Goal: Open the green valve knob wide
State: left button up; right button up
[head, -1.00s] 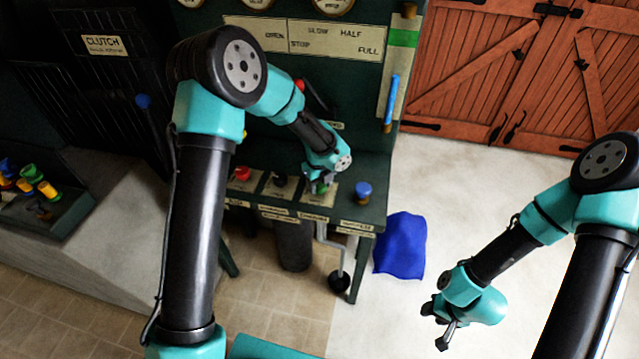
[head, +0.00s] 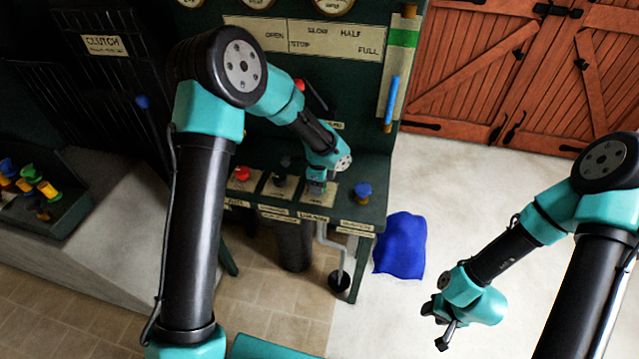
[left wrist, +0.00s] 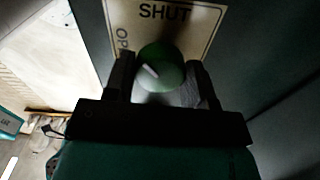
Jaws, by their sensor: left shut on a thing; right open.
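The green valve knob (left wrist: 160,70) shows in the left wrist view between the two dark fingers of my left gripper (left wrist: 162,82). A pale pointer line on it slants toward the upper left. A cream plate behind it reads "SHUT", with part of another word, "OP", at its left. In the head view my left gripper (head: 317,188) reaches down to the console's shelf and mostly hides the knob. It is shut on the knob. My right gripper (head: 441,330) is open and empty over the pale floor at the right.
On the console shelf (head: 375,170), a red knob (head: 242,173) and a black knob (head: 282,168) stand left of my left gripper, and a blue knob (head: 362,190) stands right. A blue cloth (head: 402,245) lies on the floor beside the console.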

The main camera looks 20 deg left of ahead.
pick_arm(q)
jog(key=n, duration=0.5)
jog(key=shift+n, duration=2.5)
jog(key=o, duration=0.9)
notch_tip(320, 180, up, 17)
jog(key=shift+r, duration=0.2)
